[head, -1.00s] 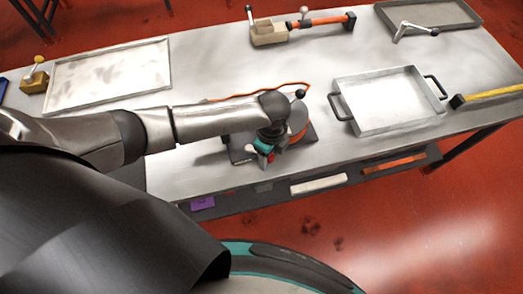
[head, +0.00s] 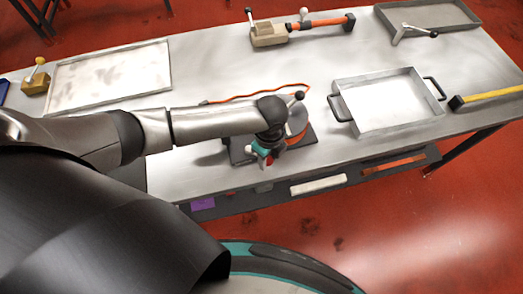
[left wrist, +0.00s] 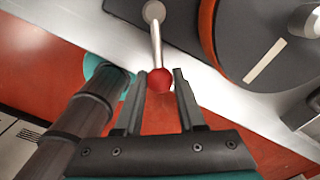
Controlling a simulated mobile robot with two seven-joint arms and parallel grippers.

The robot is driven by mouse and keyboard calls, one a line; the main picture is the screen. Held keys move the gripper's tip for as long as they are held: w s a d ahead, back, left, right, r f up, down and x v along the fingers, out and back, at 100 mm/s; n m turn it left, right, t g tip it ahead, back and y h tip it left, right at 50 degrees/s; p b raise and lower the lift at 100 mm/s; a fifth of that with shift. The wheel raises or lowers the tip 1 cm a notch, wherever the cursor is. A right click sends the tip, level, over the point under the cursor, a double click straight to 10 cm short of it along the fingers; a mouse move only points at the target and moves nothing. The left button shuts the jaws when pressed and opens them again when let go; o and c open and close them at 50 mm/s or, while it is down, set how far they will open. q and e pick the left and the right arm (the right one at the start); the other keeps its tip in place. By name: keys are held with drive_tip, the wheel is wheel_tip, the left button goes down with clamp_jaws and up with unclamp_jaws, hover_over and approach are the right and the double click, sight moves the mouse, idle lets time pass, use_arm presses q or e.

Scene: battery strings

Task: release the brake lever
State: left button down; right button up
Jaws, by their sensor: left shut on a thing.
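The brake lever is a thin metal rod (left wrist: 156,45) with a red ball knob (left wrist: 160,81), seen in the left wrist view. It rises from a round metal pivot beside a large dark disc with an orange rim (left wrist: 207,32). My left gripper (left wrist: 160,88) has its two fingers on either side of the red knob and is shut on it. In the head view my left gripper (head: 263,157) is at the front of the orange-and-dark machine (head: 297,122) on the table; my wrist hides most of the lever there. My right gripper is out of view.
A black-knobbed handle (head: 299,96) stands up close to my wrist. A tray with black handles (head: 340,113) is to the right, and a yellow bar (head: 490,96) lies beyond it. A flat tray (head: 55,104) is at the left. Bare tabletop (head: 230,75) lies behind the machine.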

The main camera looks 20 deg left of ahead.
use_arm(q)
drive_tip(key=shift+s+a+m, duration=0.2)
drive_tip(key=shift+s+m, duration=0.2)
drive_tip(key=shift+m, duration=0.3)
drive_tip(key=shift+p, duration=0.3)
drive_tip(key=shift+s+a+m+p, duration=0.2)
drive_tip(key=shift+s+m+p, duration=0.1)
drive_tip(key=shift+m, duration=0.35)
drive_tip(key=shift+s+a+m+p, duration=0.2)
drive_tip(key=shift+s+m+p, duration=0.1)
drive_tip(key=shift+m, duration=0.35)
drive_tip(key=shift+s+a, duration=0.1)
drive_tip(key=shift+s+a+m, duration=0.2)
drive_tip(key=shift+m, duration=0.4)
drive_tip(key=shift+s+a+m+p, duration=0.25)
drive_tip(key=shift+a+m+p, duration=0.1)
drive_tip(key=shift+m, duration=0.25)
